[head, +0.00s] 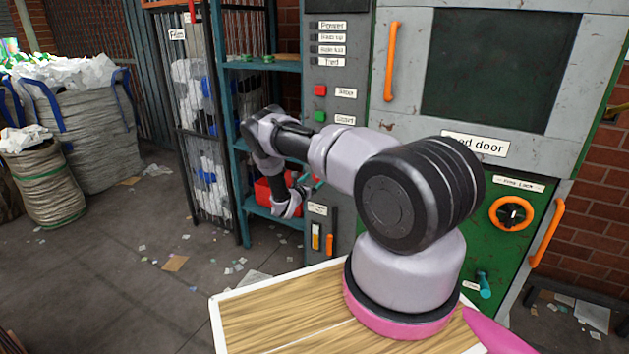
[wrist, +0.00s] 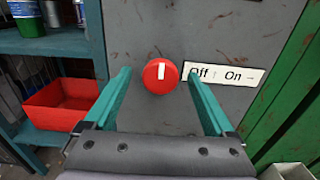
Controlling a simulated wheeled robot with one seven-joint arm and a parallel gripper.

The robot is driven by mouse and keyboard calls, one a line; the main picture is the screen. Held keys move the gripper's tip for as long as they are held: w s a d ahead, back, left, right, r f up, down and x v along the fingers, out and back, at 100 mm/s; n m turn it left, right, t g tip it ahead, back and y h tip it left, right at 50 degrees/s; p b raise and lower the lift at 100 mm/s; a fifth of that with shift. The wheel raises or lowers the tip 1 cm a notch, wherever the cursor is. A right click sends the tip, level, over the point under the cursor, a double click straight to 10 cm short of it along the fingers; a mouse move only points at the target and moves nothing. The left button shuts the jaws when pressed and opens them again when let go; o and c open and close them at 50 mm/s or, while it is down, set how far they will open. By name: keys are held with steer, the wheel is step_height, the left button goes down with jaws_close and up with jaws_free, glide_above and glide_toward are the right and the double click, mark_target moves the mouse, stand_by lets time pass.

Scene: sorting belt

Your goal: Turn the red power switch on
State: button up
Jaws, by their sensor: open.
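The red power switch (wrist: 160,76) is a round red knob with a white mark on a grey panel, in the wrist view. The white mark stands upright. A label (wrist: 226,75) to its right reads "Off ↑ On →". My gripper (wrist: 158,80) is open, with one teal finger on each side of the knob in the picture. I cannot tell whether the fingers touch it. In the head view my gripper (head: 308,184) is at the machine's left side, and the knob is hidden there by my arm.
A red bin (wrist: 62,104) sits on a teal shelf to the left. The machine has a red button (head: 320,90), a green button (head: 319,116) and a green lower door with a round orange-ringed knob (head: 511,213). Bulging sacks (head: 85,125) stand at the far left.

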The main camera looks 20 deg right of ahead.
steer(key=shift+w+d, duration=0.1)
steer(key=shift+d, duration=0.1)
steer(key=c, duration=1.4)
steer(key=shift+o, duration=0.2)
steer(key=shift+m, duration=0.4)
steer(key=m, duration=0.3)
steer(key=shift+m, duration=0.3)
steer(key=m, duration=0.4)
steer(key=shift+f+m, duration=0.1)
steer(key=shift+m, duration=0.2)
steer(key=m, duration=0.4)
steer(key=shift+s+d+f, duration=0.1)
steer(key=shift+s, duration=0.1)
steer(key=m, duration=0.4)
steer(key=shift+f+m, duration=0.1)
steer(key=shift+m, duration=0.3)
